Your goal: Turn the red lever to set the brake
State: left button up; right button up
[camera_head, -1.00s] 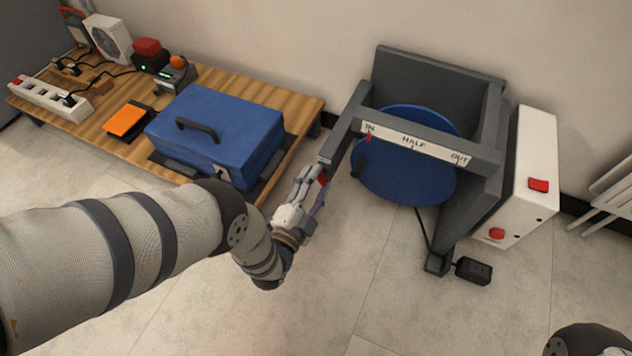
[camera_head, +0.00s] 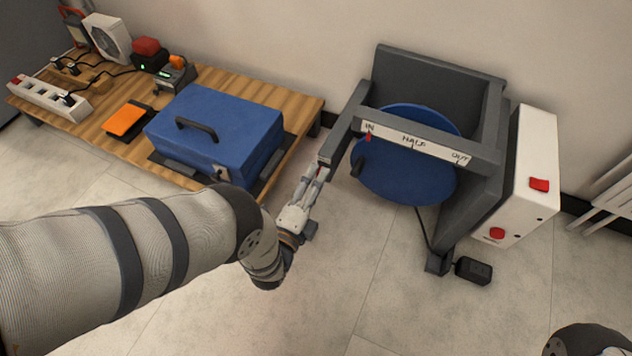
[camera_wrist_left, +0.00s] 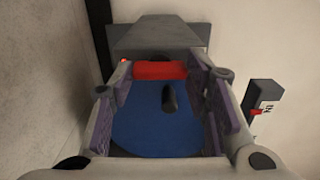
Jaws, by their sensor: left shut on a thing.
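The red lever (camera_wrist_left: 160,70) shows as a red bar in the left wrist view, between the two purple-padded fingers, at the end of a grey frame arm. In the head view only a small bit of red shows at the fingertips. My left gripper (camera_head: 319,171) is shut on it, just below the left end of the grey frame (camera_head: 345,125). A blue disc (camera_head: 405,185) with a dark handle (camera_wrist_left: 169,98) sits within the frame. A white scale (camera_head: 415,143) reads IN, HALF, OUT, with a red pointer (camera_head: 368,137) at IN. My right gripper is out of view.
A white box with red buttons (camera_head: 525,180) stands against the frame's right side. A black pedal-like box (camera_head: 474,271) lies on the floor. The wooden table (camera_head: 300,103) at left bears a blue case (camera_head: 235,125). Floor in front is clear.

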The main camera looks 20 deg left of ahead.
pick_arm(q)
jog(key=shift+a, duration=0.1)
dwell(0.3)
jog(key=o, duration=1.2)
jog(key=shift+c, duration=0.2)
jog(key=shift+s, duration=0.15)
jog(key=s, duration=1.2)
jog(key=shift+a, duration=0.2)
jog(key=shift+w, duration=0.1)
